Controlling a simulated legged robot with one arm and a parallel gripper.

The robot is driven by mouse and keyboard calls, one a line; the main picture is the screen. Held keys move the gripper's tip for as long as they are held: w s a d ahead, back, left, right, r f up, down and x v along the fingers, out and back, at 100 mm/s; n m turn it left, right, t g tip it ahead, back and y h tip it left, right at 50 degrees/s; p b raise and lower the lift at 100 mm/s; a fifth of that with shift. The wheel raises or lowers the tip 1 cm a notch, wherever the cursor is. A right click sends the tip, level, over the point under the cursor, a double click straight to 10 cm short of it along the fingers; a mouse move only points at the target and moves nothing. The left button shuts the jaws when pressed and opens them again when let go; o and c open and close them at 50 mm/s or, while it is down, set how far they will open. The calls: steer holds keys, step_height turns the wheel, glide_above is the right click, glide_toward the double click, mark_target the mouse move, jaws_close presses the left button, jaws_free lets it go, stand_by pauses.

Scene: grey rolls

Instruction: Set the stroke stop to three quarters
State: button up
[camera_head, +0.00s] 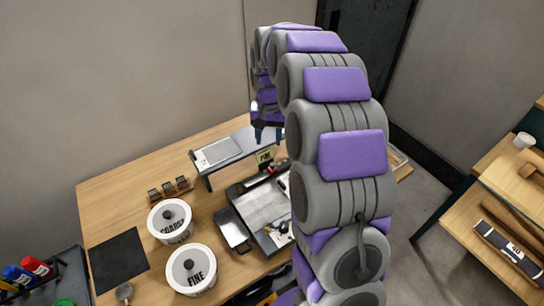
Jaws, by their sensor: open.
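A flat device with a pale plate (262,205) and a dark frame lies on the wooden table, partly hidden behind my arm. Small dark and red parts sit along its far edge, and a small pale and dark part (278,229) is near its front corner. I cannot tell which part is the stroke stop or how it is set. My gripper (267,133) hangs above the table behind the device, apart from it. Its two dark fingers are spread, with nothing seen between them.
A low grey stand (226,150) is left of the gripper. White tubs marked COARSE (170,222) and FINE (191,270) stand at the front left, beside a black mat (117,258). A metal tray (232,230) adjoins the device. A wooden shelf unit (500,235) is at right.

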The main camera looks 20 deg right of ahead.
steer(key=m+p, duration=0.1)
glide_above(272, 164)
steer(key=s, duration=0.1)
step_height(272, 164, down, 2)
steer(key=f, duration=0.1)
steer(key=shift+m, duration=0.3)
steer(key=f, duration=0.6)
steer(key=f+b, duration=0.1)
steer(key=f, duration=0.4)
steer(key=w+f, duration=0.1)
steer(key=f, duration=0.5)
steer(key=shift+f+b, duration=0.3)
steer(key=shift+b, duration=0.1)
steer(key=shift+c, duration=0.3)
jaws_close()
